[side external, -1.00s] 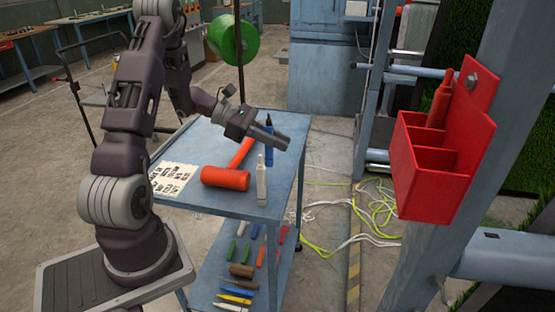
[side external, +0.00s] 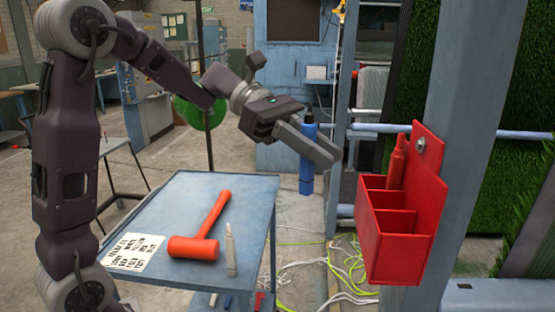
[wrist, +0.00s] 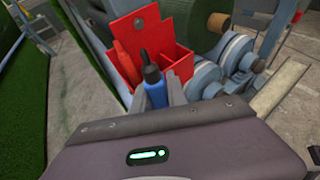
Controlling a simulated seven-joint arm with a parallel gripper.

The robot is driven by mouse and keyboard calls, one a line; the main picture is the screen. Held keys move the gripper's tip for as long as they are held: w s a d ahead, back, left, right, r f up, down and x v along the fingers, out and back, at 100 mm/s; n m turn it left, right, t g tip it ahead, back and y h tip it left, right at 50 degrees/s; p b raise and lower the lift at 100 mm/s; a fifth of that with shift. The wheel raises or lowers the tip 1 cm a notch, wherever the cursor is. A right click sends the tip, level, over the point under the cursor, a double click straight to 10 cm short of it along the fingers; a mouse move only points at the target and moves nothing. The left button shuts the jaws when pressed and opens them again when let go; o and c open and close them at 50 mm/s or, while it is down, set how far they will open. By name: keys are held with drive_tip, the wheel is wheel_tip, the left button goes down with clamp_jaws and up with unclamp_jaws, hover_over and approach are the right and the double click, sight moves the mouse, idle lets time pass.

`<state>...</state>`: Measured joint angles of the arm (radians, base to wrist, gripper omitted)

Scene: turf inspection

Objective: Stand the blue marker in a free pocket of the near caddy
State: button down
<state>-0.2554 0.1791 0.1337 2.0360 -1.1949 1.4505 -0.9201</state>
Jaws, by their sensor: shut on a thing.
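The blue marker (side external: 306,184) is upright between the fingers of my gripper (side external: 322,150), which is shut on it; the fingers hide its middle. In the wrist view the marker (wrist: 156,92) shows its dark tip, with the red caddy (wrist: 150,20) behind it. The caddy (side external: 392,262) is fixed to a blue-grey post, to the right of my gripper and apart from the marker. A red marker (side external: 396,165) stands in its far pocket. The nearer pockets look empty, though their floors are hidden.
A blue cart (side external: 255,190) stands at lower left. On it are a red mallet (side external: 198,245), a pale upright marker (side external: 231,255) and a printed sheet (side external: 132,250). Yellow and white cords (side external: 345,265) lie on the floor. The air between marker and caddy looks clear.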

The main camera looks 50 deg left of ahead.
drive_tip(key=s+d+r+m+g, duration=0.2)
drive_tip(key=s+d+r, duration=0.3)
drive_tip(key=d, duration=0.5)
drive_tip(key=shift+s+r+m+g, duration=0.15)
drive_tip(key=shift+s+m+g, duration=0.4)
drive_tip(key=shift+s, duration=0.7)
drive_tip(key=shift+w, duration=0.1)
